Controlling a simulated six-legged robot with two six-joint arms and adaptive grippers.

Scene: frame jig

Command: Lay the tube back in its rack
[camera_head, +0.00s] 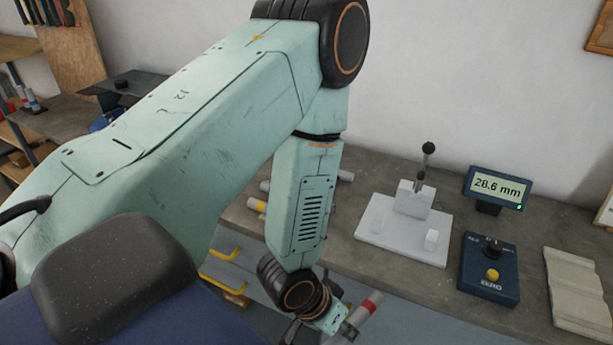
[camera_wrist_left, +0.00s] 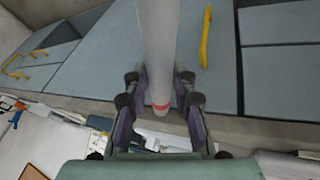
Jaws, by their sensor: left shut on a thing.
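A grey tube with a red band (camera_head: 368,309) is at the bottom centre of the head view, in front of the bench edge. My left gripper (camera_head: 340,325) is shut on it; the arm's last links partly hide the fingers. In the left wrist view the tube (camera_wrist_left: 158,50) runs from the top edge down between the fingers of my left gripper (camera_wrist_left: 158,108), with its red band close to them. I cannot make out the rack for certain. Other tubes, one with a yellow band (camera_head: 257,205), lie on the bench partly behind my arm. My right gripper is not in view.
A white jig (camera_head: 400,232) with a lever stands on the bench (camera_head: 345,215). To its right are a display reading 28.6 mm (camera_head: 496,188), a blue control box (camera_head: 489,272) and a folded cloth (camera_head: 577,290). Drawers with yellow handles (camera_wrist_left: 206,38) are below the bench.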

